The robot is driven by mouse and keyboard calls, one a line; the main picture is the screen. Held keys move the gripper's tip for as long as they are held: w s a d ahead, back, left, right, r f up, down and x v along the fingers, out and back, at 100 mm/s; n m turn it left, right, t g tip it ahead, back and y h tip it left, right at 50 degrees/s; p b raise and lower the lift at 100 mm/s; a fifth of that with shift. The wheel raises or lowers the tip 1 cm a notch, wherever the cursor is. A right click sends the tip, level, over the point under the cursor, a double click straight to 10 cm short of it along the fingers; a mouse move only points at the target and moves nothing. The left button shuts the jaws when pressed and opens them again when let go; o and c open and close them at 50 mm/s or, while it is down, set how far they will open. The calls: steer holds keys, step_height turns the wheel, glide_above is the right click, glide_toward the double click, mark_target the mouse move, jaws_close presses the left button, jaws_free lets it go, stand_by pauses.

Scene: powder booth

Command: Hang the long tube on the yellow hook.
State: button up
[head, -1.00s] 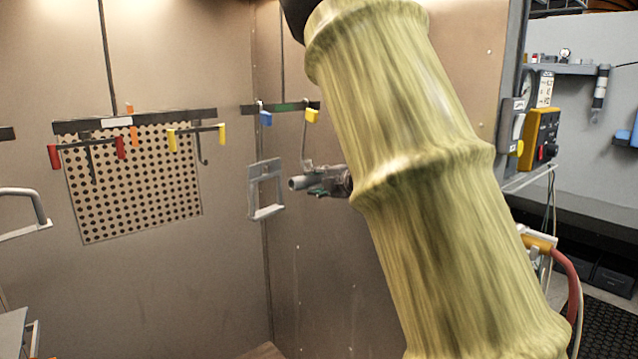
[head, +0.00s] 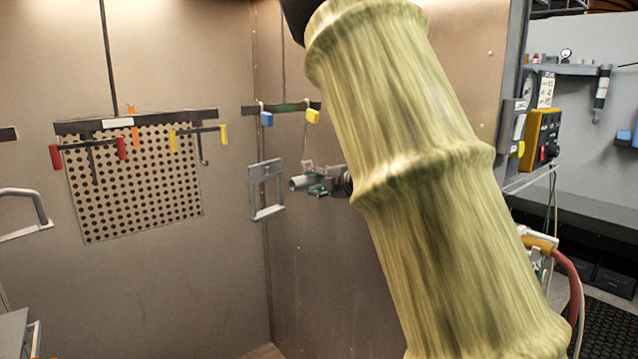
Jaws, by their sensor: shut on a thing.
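A short visible length of grey tube (head: 302,183) lies roughly level in front of the booth's right wall, its open end pointing left. My gripper (head: 326,182) is shut on it, though the fingers are small and partly hidden by my arm. A yellow-tagged hook (head: 313,117) hangs from the right rail, just above the gripper; a thin wire runs down from it towards the tube. I cannot tell whether the wire and tube touch. Another hanger with yellow ends (head: 222,135) hangs on the left rail.
A grey frame (head: 253,192) hangs under a blue-tagged hook (head: 266,119), close left of the tube. Red-ended hangers (head: 121,149) hang before a perforated panel (head: 135,190). My sleeved arm blocks much of the right side. Space below the tube looks clear.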

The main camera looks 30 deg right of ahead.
steer(key=shift+w+a+r, duration=0.15)
steer(key=shift+w+r, duration=0.35)
steer(key=shift+w, duration=0.1)
stand_by(0.7)
steer(key=shift+s+a+f+b, duration=0.1)
steer(key=shift+f+b, duration=0.35)
steer(key=shift+f, duration=0.2)
steer(key=shift+f, duration=0.2)
steer(key=shift+w+f, duration=0.2)
steer(key=shift+w, duration=0.1)
jaws_close()
steer(key=shift+s, duration=0.25)
steer(key=o, duration=1.2)
jaws_free()
steer(key=shift+d, duration=0.2)
steer(key=shift+o, duration=1)
steer(key=shift+w, duration=0.2)
steer(key=shift+s, duration=0.1)
steer(key=shift+s, duration=0.1)
